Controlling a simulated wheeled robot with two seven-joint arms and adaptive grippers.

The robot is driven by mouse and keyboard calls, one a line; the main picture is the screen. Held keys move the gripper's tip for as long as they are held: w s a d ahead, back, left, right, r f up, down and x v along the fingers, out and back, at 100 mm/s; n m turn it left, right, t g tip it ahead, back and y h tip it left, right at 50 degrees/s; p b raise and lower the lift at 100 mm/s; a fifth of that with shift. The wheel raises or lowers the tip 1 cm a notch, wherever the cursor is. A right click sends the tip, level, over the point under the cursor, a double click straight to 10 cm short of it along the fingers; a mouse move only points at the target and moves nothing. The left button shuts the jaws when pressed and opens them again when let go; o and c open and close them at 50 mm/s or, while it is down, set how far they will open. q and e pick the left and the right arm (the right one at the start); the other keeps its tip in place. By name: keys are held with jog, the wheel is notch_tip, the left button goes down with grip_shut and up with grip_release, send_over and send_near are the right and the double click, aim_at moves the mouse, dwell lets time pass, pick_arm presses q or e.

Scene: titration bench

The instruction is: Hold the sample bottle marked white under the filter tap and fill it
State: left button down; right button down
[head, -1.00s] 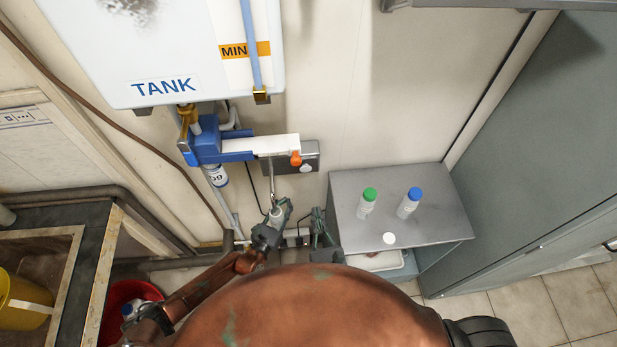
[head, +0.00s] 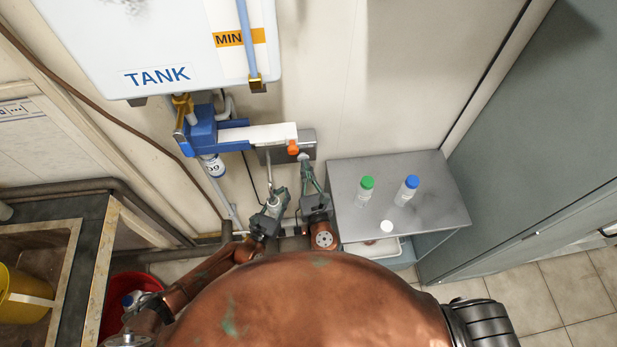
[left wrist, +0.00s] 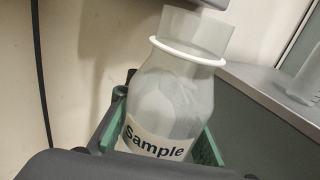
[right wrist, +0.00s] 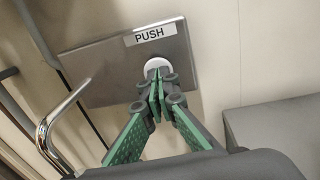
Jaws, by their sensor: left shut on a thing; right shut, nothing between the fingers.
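The sample bottle (head: 274,202), clear with a white neck ring and no cap, is held in my left gripper (head: 276,198). In the left wrist view the bottle (left wrist: 172,95) is slightly tilted and its label reads "Sample"; its fill level is unclear. Its mouth is just below the metal tap spout (head: 269,178), which also shows in the right wrist view (right wrist: 45,130). My right gripper (head: 306,172) is shut and empty. In the right wrist view its fingertips (right wrist: 157,82) overlap the white button (right wrist: 157,65) on the PUSH plate (right wrist: 115,70); I cannot tell whether the button is pressed.
A grey cabinet (head: 440,215) at the right bears a green-capped bottle (head: 364,192), a blue-capped bottle (head: 406,190) and a loose white cap (head: 387,226). The filter housing (head: 205,135) and tank (head: 150,40) are above. A red bucket (head: 118,290) stands lower left.

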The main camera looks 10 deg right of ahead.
jog(key=shift+w, duration=0.25)
